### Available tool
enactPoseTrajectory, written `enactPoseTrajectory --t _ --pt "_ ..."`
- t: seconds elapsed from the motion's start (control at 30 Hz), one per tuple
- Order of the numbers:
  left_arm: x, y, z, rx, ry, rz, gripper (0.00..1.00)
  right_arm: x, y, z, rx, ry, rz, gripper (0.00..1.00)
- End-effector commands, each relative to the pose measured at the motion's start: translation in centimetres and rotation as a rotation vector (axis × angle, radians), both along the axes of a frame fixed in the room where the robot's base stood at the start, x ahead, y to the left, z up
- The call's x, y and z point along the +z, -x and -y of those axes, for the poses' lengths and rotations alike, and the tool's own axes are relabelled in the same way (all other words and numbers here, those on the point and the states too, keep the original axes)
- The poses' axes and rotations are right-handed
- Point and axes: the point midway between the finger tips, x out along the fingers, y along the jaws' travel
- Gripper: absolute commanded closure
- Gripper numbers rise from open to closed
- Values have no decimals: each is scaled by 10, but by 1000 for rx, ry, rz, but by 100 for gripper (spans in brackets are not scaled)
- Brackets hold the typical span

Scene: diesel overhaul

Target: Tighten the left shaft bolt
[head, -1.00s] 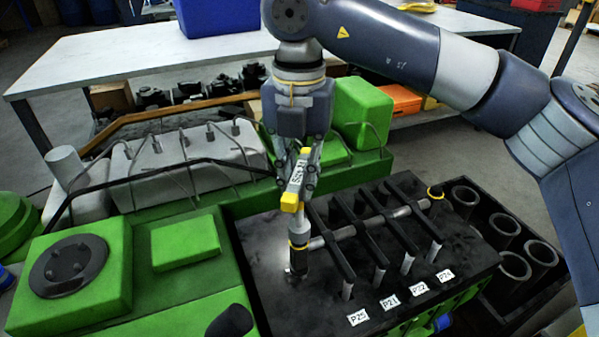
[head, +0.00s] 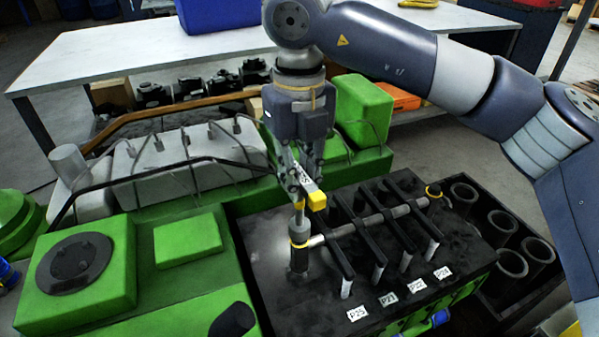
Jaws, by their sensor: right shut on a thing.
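My right gripper (head: 306,190) is shut on a tool with a grey, labelled body and yellow ends (head: 317,201). The gripper points down over the left end of the rocker shaft (head: 375,220). My left gripper is not in view.
Dark rocker arms (head: 386,240) with white tags stand right of the bolt. A black crate of cylinder liners (head: 510,265) is at the right. The green engine block (head: 186,240) lies left. A white workbench (head: 110,52) with a blue bin (head: 215,12) is behind.

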Motion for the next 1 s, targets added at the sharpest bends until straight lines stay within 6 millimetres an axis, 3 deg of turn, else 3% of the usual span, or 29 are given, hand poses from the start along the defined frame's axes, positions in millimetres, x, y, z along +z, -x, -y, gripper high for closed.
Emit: enactPoseTrajectory --t 1.0 --pt "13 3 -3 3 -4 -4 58 1 0 0 710 -1 1 100"
